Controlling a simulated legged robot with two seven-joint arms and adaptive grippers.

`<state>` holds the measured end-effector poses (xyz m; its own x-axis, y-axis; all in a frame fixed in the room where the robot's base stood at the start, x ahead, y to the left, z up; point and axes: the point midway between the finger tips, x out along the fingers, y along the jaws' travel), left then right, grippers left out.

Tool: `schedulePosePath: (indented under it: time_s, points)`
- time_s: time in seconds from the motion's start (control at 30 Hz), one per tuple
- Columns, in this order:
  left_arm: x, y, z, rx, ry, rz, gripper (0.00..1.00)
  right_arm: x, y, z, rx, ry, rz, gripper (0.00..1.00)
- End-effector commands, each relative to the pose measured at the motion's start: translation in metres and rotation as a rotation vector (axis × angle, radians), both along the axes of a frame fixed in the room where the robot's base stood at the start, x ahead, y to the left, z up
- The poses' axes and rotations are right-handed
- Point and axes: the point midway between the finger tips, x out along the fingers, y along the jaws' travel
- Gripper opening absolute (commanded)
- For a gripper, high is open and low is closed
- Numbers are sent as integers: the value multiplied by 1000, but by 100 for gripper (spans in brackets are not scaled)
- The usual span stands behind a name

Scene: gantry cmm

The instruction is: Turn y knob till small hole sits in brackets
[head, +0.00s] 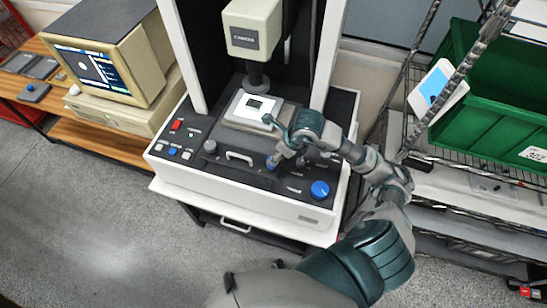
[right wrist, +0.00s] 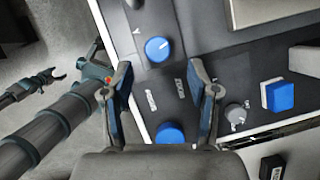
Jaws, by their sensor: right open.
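The machine's dark control panel (head: 235,172) has a blue knob (head: 320,189) near its front right and another blue knob (head: 272,162) nearer the middle. My right gripper (head: 271,140) is open over the middle knob. In the right wrist view one blue knob (right wrist: 157,49) lies just beyond the open right fingertips (right wrist: 158,75), with a small mark like a Y beside it. A second blue knob (right wrist: 170,133) shows between the fingers, partly hidden by the gripper. The monitor (head: 90,67) shows a pale round shape; brackets are too small to tell. My left gripper (right wrist: 45,80) shows small at left.
A camera head (head: 252,28) hangs above a pale plate (head: 254,108) on the stage. A blue square button (right wrist: 278,95) and a grey knob (right wrist: 236,113) are near the right finger. A wire rack with a green crate (head: 490,85) stands close at right.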

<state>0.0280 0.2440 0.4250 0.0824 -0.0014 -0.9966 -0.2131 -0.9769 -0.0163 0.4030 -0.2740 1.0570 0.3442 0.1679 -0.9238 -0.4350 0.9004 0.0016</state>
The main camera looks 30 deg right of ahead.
Motion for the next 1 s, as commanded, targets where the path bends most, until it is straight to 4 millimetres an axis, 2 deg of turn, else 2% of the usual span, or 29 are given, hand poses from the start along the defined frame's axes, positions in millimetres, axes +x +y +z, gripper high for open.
schedulePosePath:
  time_s: [0.1,0.3,1.0]
  points:
    - [0,0,0,-1,0,0,70,-7,-5,22,-3,-4,-1,60]
    - [1,-1,0,-1,-1,0,70,-15,-8,41,-1,0,0,60]
    - [4,-2,0,-2,-4,0,70,-16,-8,43,0,1,-1,60]
